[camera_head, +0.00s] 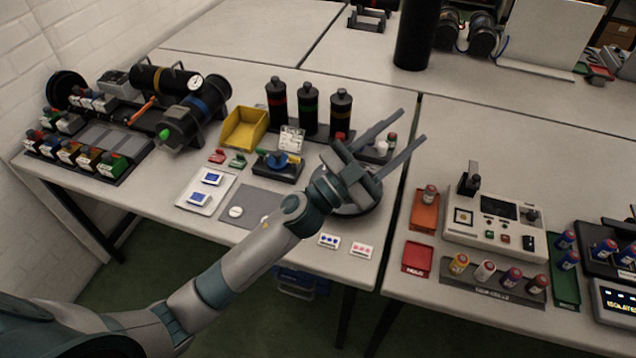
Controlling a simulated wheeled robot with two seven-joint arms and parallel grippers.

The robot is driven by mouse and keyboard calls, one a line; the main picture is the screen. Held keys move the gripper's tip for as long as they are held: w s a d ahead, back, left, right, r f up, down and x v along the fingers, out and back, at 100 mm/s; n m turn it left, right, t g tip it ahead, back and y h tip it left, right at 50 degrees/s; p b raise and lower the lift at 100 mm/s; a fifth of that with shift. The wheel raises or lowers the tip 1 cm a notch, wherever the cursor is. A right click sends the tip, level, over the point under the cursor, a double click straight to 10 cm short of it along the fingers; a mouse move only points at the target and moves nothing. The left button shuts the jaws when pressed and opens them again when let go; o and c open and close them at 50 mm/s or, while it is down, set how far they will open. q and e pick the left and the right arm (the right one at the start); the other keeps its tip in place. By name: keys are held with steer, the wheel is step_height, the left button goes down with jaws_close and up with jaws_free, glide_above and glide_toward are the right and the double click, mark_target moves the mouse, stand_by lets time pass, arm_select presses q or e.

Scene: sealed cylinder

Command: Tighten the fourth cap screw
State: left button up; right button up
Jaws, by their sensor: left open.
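My left gripper (410,126) is open, with its two long fingers spread and pointing up and right over the table's right part. Nothing shows between the fingertips. My right gripper is not in view.
Three dark bottles (309,112) stand behind the gripper, left of it. A yellow bin (243,128), a blue-knobbed block (280,163) and a white panel (206,190) lie to the left. A control box (494,225) and an orange tray (424,212) stand on the right table.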

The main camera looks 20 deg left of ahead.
arm_select(q)
steer(key=s+d+f+m+g+h, duration=0.1)
steer(key=s+d+f+m+g, duration=0.1)
steer(key=d+m+g, duration=0.45)
steer(key=s+d+f+m+g+h, duration=0.1)
steer(key=s+d+m+g, duration=0.15)
steer(key=m+g, duration=0.65)
steer(key=w+a+f+g+y, duration=0.3)
steer(key=a+f+y, duration=0.1)
steer(key=f+y, duration=0.3)
steer(key=w+a+n+y, duration=0.1)
steer(key=w+a+y, duration=0.1)
steer(key=a, duration=0.5)
steer(key=w+a+n+t+y, duration=0.1)
steer(key=w+a+y, duration=0.2)
steer(key=a+y, duration=0.2)
steer(key=w+a+n+y, duration=0.2)
steer(key=a+y, duration=0.1)
steer(key=a, duration=0.8)
steer(key=shift+w+r+y+p, duration=0.3)
steer(key=shift+y+p, duration=0.1)
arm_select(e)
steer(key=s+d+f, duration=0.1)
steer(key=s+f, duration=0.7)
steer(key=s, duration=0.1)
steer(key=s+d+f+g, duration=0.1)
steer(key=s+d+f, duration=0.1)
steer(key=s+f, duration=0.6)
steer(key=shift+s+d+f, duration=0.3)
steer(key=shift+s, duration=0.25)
